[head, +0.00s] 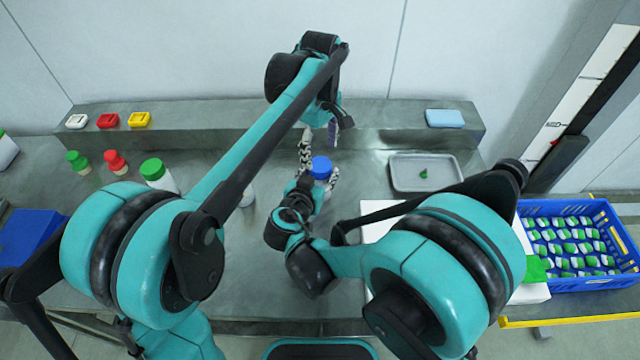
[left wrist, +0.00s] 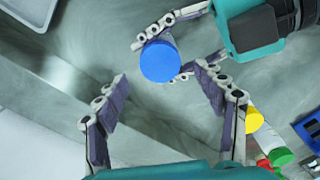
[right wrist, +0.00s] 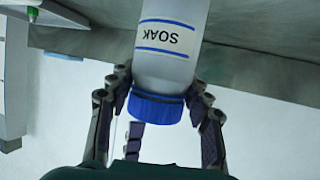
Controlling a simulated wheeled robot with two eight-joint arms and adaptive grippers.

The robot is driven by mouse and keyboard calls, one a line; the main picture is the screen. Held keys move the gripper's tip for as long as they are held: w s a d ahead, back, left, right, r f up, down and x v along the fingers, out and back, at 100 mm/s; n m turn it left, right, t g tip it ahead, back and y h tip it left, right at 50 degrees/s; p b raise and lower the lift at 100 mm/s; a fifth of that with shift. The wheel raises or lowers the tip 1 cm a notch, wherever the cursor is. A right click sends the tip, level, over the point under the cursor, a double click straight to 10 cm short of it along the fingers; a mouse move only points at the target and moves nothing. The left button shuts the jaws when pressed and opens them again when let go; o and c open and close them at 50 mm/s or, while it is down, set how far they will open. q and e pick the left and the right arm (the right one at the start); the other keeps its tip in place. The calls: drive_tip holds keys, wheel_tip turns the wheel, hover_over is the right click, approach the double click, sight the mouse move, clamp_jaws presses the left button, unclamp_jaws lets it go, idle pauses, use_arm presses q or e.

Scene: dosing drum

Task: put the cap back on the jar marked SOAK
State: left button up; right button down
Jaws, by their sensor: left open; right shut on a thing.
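The jar marked SOAK (right wrist: 168,40) is white; its label is upside down in the right wrist view. The blue cap (right wrist: 158,107) sits over its mouth with no gap that I can see. The cap also shows from above in the left wrist view (left wrist: 160,61) and in the head view (head: 321,167). My right gripper (right wrist: 161,84) is shut on the jar just below the cap; the exact contact is hard to see. My left gripper (left wrist: 161,82) is open and empty above the cap, fingers apart and not touching it.
Green-topped (head: 152,169) and red-topped (head: 115,161) containers stand to the left. A grey tray (head: 400,185) with a green piece, and a white board (head: 380,208), lie to the right. A blue crate (head: 622,250) holds several green-and-white packs. A raised ledge (head: 210,116) runs along the back.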

sight(320, 164)
use_arm(q)
drive_tip(key=shift+r+n, duration=1.7)
drive_tip(key=shift+r, duration=0.05)
drive_tip(key=shift+c, duration=0.4)
drive_tip(key=shift+f, duration=0.1)
drive_tip(key=shift+f, duration=3.9)
drive_tip(key=c, duration=1.2)
drive_tip(key=shift+m, duration=1.7)
